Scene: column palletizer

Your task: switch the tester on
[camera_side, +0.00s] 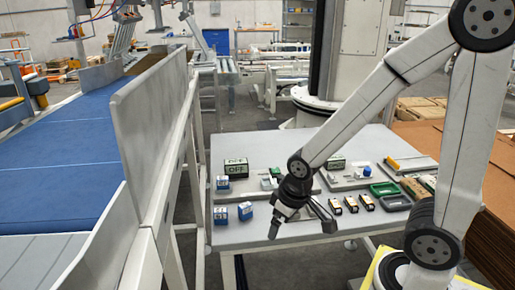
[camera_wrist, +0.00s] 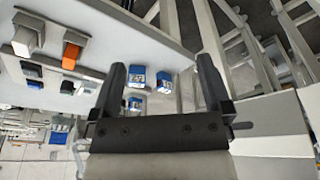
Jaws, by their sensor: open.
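A box with a dark green display reading OFF (camera_side: 236,168) stands at the back left of the grey table in the side view. It sits at the edge of a light plate carrying small white, green and blue parts (camera_side: 268,182). A second dark-display box (camera_side: 336,163) stands further right on another plate; its text is too small to read. I cannot tell which is the tester. My gripper (camera_side: 303,222) is open over the front middle of the table, with nothing between its fingers. In the wrist view, the fingers (camera_wrist: 164,88) are wide apart.
Blue-and-white boxes (camera_side: 245,211) stand at the table's left; they also show in the wrist view (camera_wrist: 137,77). Several small black-and-cream parts (camera_side: 351,205) and green trays (camera_side: 384,189) lie right of my gripper. A blue conveyor (camera_side: 60,140) with a metal side wall runs left.

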